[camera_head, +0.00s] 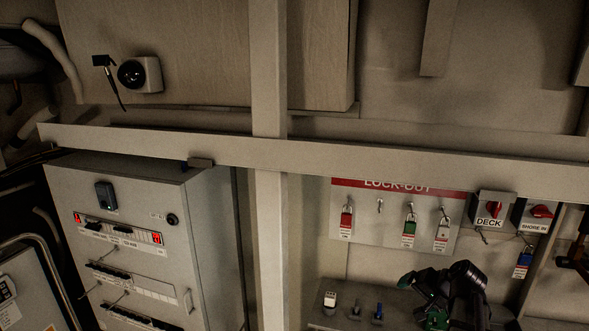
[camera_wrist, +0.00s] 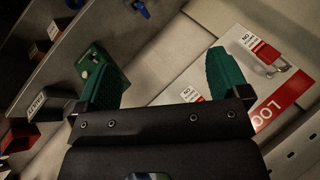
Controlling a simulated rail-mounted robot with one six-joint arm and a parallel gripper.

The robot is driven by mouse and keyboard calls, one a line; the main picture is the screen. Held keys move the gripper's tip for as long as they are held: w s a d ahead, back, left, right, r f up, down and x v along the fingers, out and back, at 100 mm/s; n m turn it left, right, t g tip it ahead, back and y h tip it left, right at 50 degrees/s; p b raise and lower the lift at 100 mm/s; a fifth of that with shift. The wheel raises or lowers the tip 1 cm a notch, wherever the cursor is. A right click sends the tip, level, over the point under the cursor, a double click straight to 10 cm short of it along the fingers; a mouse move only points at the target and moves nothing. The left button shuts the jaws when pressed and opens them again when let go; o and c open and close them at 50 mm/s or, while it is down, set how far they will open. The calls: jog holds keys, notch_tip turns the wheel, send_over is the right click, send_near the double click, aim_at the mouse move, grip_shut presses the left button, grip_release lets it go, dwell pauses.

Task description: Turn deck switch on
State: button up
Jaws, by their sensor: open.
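The deck switch (camera_head: 490,210) is a grey box on the wall at the right in the head view, with a red knob above a label reading DECK. The knob looks roughly upright. My gripper is open and empty in the wrist view (camera_wrist: 165,82), its two green fingertips spread apart. In the head view my dark arm end is below and left of the deck switch, apart from it, and its fingers are hard to make out. I cannot identify the deck switch in the wrist view.
The shore-in switch (camera_head: 537,214) is just right of the deck switch, its red knob lying sideways. The lock-out board (camera_head: 376,240) with hanging padlocks is to the left. A shelf (camera_head: 330,315) with small items lies below. A beam (camera_head: 400,163) runs above.

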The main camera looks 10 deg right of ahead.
jog(key=s+a+f+n+g+h+b, duration=0.1)
jog(key=s+a+f+n+g, duration=0.1)
jog(key=a, duration=0.7)
jog(key=s+a+f+n+g+b, duration=0.2)
jog(key=s+a+f+n+g, duration=0.1)
jog(key=a, duration=0.6)
jog(key=s+a+f+n+g+h+b, duration=0.1)
jog(key=s+a+f+n, duration=0.3)
jog(key=a, duration=0.6)
jog(key=shift+s+f+g+h+b, duration=0.3)
jog(key=shift+s+f+g+b, duration=0.25)
jog(key=shift+g, duration=0.15)
jog(key=shift+a, duration=0.1)
